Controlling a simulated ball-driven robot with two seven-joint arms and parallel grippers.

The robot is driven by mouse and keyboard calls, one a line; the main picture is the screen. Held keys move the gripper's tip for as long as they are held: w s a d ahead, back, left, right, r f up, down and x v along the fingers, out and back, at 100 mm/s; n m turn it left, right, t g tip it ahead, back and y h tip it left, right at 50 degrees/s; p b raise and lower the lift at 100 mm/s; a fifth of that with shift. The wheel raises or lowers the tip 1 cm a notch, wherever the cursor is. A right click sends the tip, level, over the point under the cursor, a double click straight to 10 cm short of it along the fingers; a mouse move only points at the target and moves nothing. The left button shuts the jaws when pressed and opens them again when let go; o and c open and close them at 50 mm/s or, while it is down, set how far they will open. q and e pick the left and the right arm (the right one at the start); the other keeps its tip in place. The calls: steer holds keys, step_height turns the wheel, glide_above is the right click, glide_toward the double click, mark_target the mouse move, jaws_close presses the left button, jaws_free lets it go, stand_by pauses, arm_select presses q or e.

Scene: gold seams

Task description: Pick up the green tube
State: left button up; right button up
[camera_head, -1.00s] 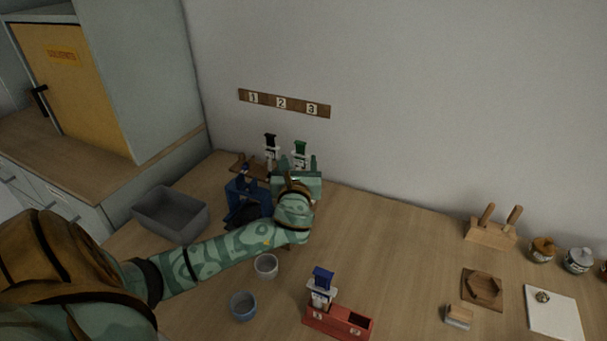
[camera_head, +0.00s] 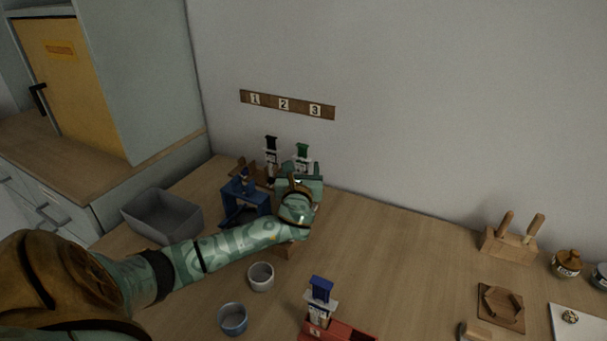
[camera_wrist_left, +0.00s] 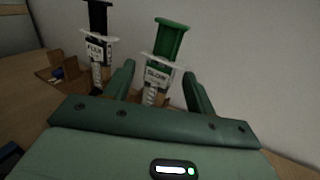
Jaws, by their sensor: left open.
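The green tube (camera_wrist_left: 160,70) has a green plunger top and a white label, and stands upright in the left wrist view. It also shows at the back of the table in the head view (camera_head: 303,154). My left gripper (camera_wrist_left: 158,80) is open, with one finger on each side of the green tube's lower part. I cannot tell whether the fingers touch it. The tube's lower end is hidden behind the gripper body. In the head view my left gripper (camera_head: 300,172) is just in front of the tube. My right gripper is not in view.
A black-topped tube (camera_head: 271,152) stands just left of the green one. A blue stand (camera_head: 246,204) and grey bin (camera_head: 162,216) are left. Two cups (camera_head: 261,276) (camera_head: 233,318) and a red holder with a blue-topped tube (camera_head: 320,296) are in front. The table's right-middle is clear.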

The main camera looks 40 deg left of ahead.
arm_select(q)
steer(key=c, duration=1.1)
steer(key=shift+r, duration=0.15)
